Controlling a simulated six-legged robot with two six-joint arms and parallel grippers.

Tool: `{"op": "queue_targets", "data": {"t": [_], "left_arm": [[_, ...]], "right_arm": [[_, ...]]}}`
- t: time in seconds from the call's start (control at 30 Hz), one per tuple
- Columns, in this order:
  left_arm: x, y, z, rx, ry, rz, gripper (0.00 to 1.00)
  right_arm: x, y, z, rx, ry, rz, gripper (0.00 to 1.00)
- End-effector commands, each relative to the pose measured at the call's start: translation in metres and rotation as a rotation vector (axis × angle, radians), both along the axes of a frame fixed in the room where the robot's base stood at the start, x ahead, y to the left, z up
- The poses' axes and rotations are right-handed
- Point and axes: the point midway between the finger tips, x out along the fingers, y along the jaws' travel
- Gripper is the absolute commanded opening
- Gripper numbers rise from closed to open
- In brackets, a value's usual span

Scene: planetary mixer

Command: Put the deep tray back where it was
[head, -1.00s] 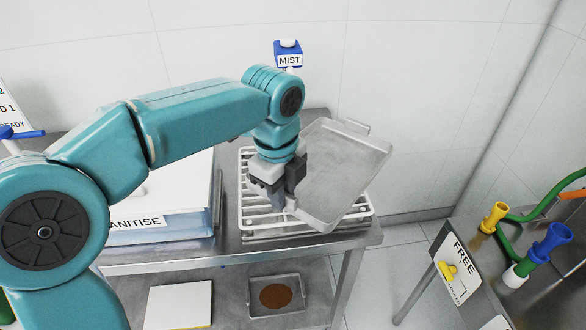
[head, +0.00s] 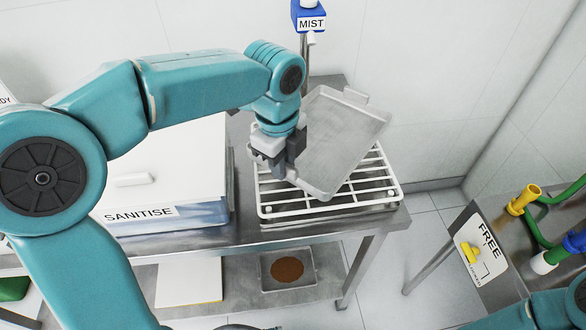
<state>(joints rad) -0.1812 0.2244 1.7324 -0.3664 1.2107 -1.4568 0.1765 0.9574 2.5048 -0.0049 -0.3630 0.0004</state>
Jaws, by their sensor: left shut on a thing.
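The deep tray (head: 345,140) is a grey metal tray with a raised rim and a tab at its far edge. It is held tilted over the white wire rack (head: 384,190), its open face towards me. My left gripper (head: 290,168) is shut on the tray's left side near its lower corner. The fingertips are partly hidden. The tray's lower edge looks just above the rack; I cannot tell whether they touch. Only a teal part of my right arm shows at the lower right; its gripper is out of view.
The rack stands on a metal table (head: 235,232) right of a white-lidded SANITISE bin (head: 170,165). A blue MIST bottle (head: 311,18) is behind. A shallow tray with a brown disc (head: 287,269) and a white board (head: 188,283) lie on the lower shelf. A FREE-labelled bench (head: 505,265) stands right.

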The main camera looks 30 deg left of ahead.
Motion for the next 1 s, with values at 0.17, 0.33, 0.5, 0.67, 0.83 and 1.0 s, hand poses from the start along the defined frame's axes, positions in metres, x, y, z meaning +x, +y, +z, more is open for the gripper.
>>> {"op": "queue_targets", "data": {"t": [0.17,0.33,0.5,0.67,0.83,1.0], "left_arm": [[-0.001,-0.001,-0.023,0.001,-0.001,0.000,0.00],[-0.002,0.000,-0.050,0.000,0.000,0.001,0.00],[-0.001,0.002,-0.058,-0.001,-0.004,0.001,0.00],[0.000,0.003,-0.058,0.000,0.000,0.001,0.29],[0.000,0.004,-0.058,0.000,0.000,0.001,0.45],[0.000,0.004,-0.057,0.000,-0.001,0.001,0.45]], "right_arm": [[0.000,0.000,-0.002,0.000,0.000,0.001,0.98],[0.000,0.000,-0.004,0.000,0.000,0.001,0.98],[0.000,0.000,-0.004,0.000,0.000,0.001,0.98],[0.000,0.000,-0.004,0.000,0.000,0.001,0.98],[0.000,0.000,-0.004,0.000,0.000,0.001,0.98],[0.000,0.000,-0.004,0.000,0.000,0.001,0.98]]}}
